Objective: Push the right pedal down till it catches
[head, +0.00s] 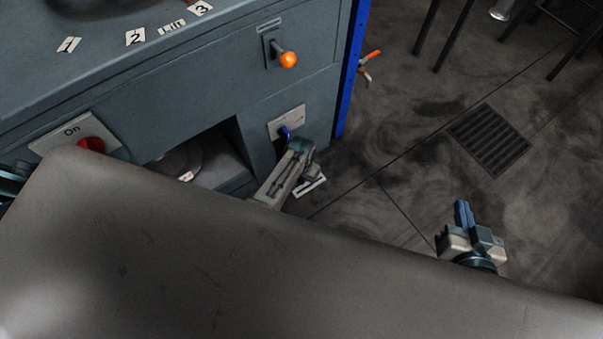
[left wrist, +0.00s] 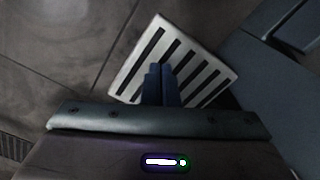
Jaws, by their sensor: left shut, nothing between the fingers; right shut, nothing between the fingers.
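The right pedal (left wrist: 205,62) is a pale plate with dark stripes, low over the floor beside the machine. In the head view only a light edge of the pedal (head: 313,188) shows past my left arm. My left gripper (head: 309,172) is over the pedal; in the left wrist view its shut, empty blue fingers (left wrist: 160,72) overlap the near part of the plate. I cannot tell whether the fingertips touch it. My right gripper (head: 463,208) is shut and empty, well to the right over the floor.
The grey machine (head: 200,85) has an orange-knobbed lever (head: 288,59), a red switch (head: 91,145) marked On and a blue post (head: 353,70) at its corner. A floor drain (head: 488,139) is at right. A large smooth grey surface fills the foreground. The floor between is clear.

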